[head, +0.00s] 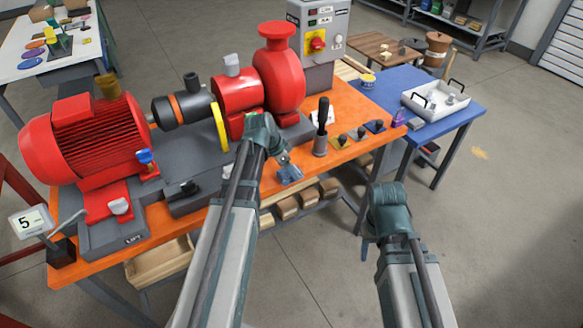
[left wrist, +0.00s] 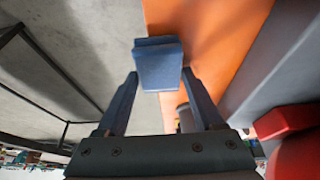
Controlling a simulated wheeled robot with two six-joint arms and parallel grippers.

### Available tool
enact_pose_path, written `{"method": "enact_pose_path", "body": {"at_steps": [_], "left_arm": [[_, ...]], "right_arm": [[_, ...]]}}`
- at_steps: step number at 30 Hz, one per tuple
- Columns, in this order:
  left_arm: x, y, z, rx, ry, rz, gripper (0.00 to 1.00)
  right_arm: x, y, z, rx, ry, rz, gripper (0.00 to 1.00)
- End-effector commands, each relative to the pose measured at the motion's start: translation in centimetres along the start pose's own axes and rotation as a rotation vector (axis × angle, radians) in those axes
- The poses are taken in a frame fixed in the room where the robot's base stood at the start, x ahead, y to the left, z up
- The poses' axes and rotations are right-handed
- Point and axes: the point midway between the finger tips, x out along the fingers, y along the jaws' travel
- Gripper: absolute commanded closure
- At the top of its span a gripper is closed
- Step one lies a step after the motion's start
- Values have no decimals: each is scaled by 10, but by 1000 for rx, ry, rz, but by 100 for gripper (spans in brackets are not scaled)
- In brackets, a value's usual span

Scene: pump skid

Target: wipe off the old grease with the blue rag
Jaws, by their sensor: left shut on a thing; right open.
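The blue rag (head: 289,175) is a folded, block-like pad near the front edge of the orange bench. My left gripper (head: 280,161) is shut on it, and the left wrist view shows the rag (left wrist: 158,65) between the fingertips. I cannot tell how high it is above the bench. My right gripper (head: 388,195) is open and empty, over the floor right of the bench; its fingers are mostly hidden. The red pump bearing housing (head: 236,90) stands just behind my left gripper. I cannot make out the old grease for certain.
A white tray (head: 434,103) sits on the blue table (head: 468,110). Open floor lies at lower right.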

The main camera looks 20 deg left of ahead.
Motion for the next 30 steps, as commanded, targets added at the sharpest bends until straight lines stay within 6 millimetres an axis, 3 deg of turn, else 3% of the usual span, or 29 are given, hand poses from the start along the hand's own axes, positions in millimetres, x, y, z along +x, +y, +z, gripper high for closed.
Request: {"method": "enact_pose_path", "body": {"at_steps": [16,30], "left_arm": [[3,-34,0,-1,1,-1,76],[2,-50,0,-2,-1,-4,76]], "right_arm": [[3,0,0,0,0,0,50],[2,0,0,0,0,0,50]]}}
